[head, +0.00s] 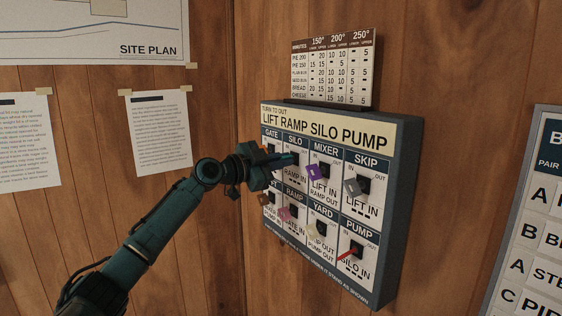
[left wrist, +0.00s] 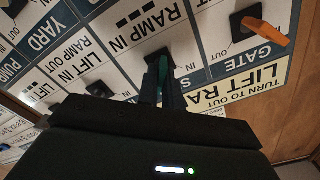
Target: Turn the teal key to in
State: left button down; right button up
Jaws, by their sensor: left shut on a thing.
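The key panel (head: 395,180) is a grey box on the wooden wall with two rows of labelled key switches. My left gripper (head: 287,160) is at the SILO switch in the top row, and its fingers cover most of that switch. In the left wrist view the left gripper (left wrist: 168,88) is shut on the teal key (left wrist: 163,66), of which only a sliver shows between the fingers. Which way the teal key points cannot be told. The label by it reads RAMP IN. My right gripper is not in view.
Close by are an orange key (left wrist: 265,30) at GATE, a purple key (head: 314,173) at MIXER and a pink key (head: 285,213) at RAMP. A grey key (head: 352,187) is at SKIP, a red key (head: 347,253) at PUMP. A chart (head: 335,68) stands above the panel.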

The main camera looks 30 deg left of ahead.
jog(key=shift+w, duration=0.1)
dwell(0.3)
pick_arm(q)
jog(key=n, duration=0.6)
jog(key=shift+a, duration=0.1)
jog(key=n+p, duration=0.1)
jog(key=n, duration=0.5)
jog(key=shift+w+a+n+p, duration=0.1)
jog(key=shift+n+p, duration=0.2)
jog(key=shift+p, duration=0.05)
jog(key=shift+n+p, duration=0.4)
jog(key=shift+n, duration=1.3)
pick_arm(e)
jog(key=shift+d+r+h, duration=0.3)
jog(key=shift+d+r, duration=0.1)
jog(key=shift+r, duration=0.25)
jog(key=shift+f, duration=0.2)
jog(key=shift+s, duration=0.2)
